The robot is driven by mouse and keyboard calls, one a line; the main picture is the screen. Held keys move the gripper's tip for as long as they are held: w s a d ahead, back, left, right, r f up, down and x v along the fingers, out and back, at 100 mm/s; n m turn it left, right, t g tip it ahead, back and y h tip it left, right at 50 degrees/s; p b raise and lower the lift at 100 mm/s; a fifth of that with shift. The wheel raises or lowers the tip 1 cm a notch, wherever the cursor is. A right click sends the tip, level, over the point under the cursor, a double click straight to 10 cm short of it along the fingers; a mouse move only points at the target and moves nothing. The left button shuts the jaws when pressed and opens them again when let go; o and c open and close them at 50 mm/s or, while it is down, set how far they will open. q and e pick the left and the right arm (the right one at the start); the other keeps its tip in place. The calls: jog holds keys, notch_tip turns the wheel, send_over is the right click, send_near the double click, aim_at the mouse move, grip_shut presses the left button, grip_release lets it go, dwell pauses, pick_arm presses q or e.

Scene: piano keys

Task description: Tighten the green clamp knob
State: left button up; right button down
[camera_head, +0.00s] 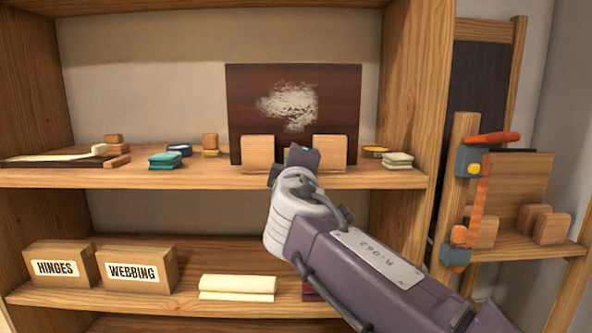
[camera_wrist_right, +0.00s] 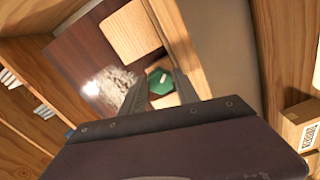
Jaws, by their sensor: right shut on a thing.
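The green clamp knob (camera_wrist_right: 160,83) shows in the right wrist view between the two fingers of my right gripper (camera_wrist_right: 160,92), which is shut on it. The knob has a small white mark on its face. In the head view my right gripper (camera_head: 295,160) is at the upper shelf, in front of the dark board and between two wooden blocks. Its own fingers and wrist hide most of the knob there. My left gripper is not in view.
A dark board (camera_head: 250,100) with a pale scuffed patch stands upright behind wooden blocks (camera_head: 258,154) on the shelf (camera_head: 210,179). Small stacks (camera_head: 165,160) lie to the left. An orange and blue clamp (camera_head: 480,190) is on the stand at right. Cardboard boxes (camera_head: 130,283) sit below.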

dwell(0.4)
jog(key=c, duration=0.9)
grip_release()
jog(key=s, duration=0.9)
jog(key=shift+p, duration=0.4)
